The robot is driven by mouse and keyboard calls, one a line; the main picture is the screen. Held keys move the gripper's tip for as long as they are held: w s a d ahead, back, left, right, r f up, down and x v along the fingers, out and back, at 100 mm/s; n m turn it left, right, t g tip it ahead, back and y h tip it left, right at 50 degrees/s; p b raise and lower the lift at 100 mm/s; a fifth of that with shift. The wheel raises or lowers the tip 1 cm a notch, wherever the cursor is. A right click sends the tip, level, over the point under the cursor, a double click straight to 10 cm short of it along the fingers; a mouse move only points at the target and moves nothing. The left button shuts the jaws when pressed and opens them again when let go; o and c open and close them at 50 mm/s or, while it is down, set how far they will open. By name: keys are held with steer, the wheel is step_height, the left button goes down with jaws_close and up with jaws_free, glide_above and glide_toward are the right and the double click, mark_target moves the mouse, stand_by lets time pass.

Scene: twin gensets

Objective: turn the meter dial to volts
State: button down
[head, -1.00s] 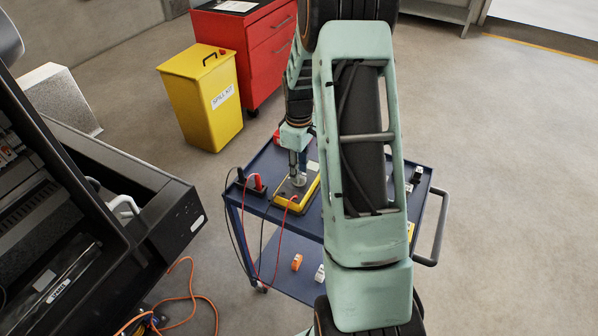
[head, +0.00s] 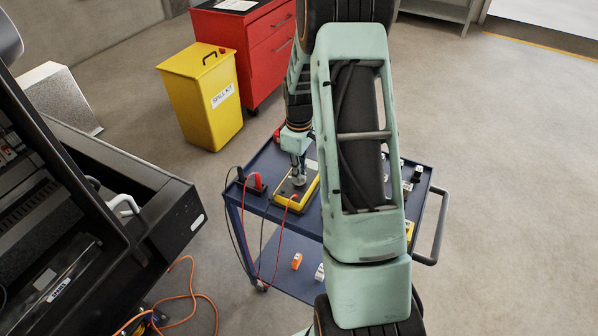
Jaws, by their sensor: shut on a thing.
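The yellow-edged meter (head: 307,196) lies flat on the top of the blue cart, with a dark face and a red lead plugged in near its front end. My gripper (head: 298,182) points down onto the meter's face and is shut on its dial. The dial is hidden by the fingers, so its pointer and markings cannot be read.
The blue cart (head: 262,210) holds a dark block with red and black leads (head: 251,186) left of the meter. Small items sit on the right side. A yellow spill kit bin (head: 208,100) and red cabinet (head: 257,50) stand behind. A black genset housing is at left.

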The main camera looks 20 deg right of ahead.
steer(key=shift+m, duration=0.3)
steer(key=m+b, duration=0.2)
steer(key=m, duration=0.1)
steer(key=m+b, duration=0.1)
steer(key=m, duration=0.4)
stand_by(0.5)
steer(key=c, duration=2)
jaws_free()
step_height(320, 180, up, 12)
steer(key=shift+r, duration=0.1)
